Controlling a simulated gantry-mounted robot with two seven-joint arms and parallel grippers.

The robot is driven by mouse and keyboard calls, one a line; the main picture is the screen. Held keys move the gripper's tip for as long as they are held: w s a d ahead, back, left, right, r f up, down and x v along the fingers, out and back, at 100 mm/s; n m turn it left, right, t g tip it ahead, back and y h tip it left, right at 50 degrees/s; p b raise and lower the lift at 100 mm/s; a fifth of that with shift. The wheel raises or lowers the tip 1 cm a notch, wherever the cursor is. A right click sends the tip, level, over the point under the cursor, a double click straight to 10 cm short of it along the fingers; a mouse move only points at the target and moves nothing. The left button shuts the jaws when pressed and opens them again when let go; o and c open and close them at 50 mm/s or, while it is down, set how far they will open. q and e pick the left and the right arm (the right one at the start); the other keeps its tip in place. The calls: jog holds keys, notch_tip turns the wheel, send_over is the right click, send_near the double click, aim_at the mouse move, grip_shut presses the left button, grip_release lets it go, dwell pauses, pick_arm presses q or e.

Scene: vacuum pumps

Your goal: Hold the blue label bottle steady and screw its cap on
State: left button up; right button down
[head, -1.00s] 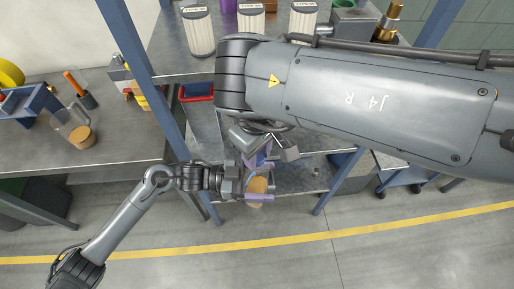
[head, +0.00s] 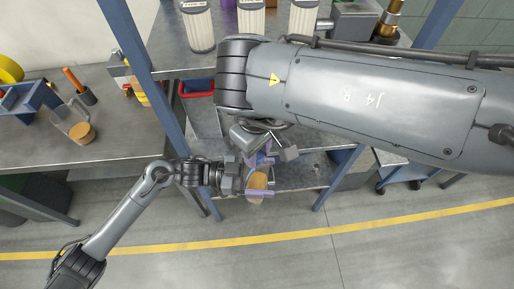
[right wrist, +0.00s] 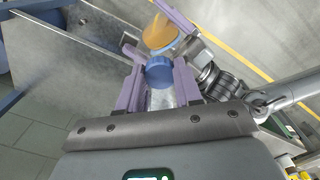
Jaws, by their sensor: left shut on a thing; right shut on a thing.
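In the right wrist view, my right gripper (right wrist: 158,84) has its purple fingers shut on a round blue cap (right wrist: 160,70). A pale, shiny surface shows just below the cap. Beyond it, my left gripper (right wrist: 152,36) is shut on a tan-orange round container (right wrist: 160,31), seemingly the bottle. In the head view, my left gripper (head: 254,178) holds the container (head: 258,182) from the left. My right gripper (head: 260,155) is just above it in the picture, partly hidden by my wrist.
The left bench holds a clear jug (head: 80,131). The floor with a yellow line (head: 285,236) is open.

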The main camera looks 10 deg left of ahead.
jog(key=shift+f, duration=0.35)
pick_arm(q)
jog(key=c, duration=0.6)
pick_arm(e)
jog(key=m, duration=0.5)
jog(key=shift+a, duration=0.1)
jog(key=m, duration=0.4)
jog(key=shift+m, duration=0.4)
jog(key=c, duration=0.8)
grip_release()
jog(key=shift+o, duration=0.2)
jog(key=shift+r, duration=0.1)
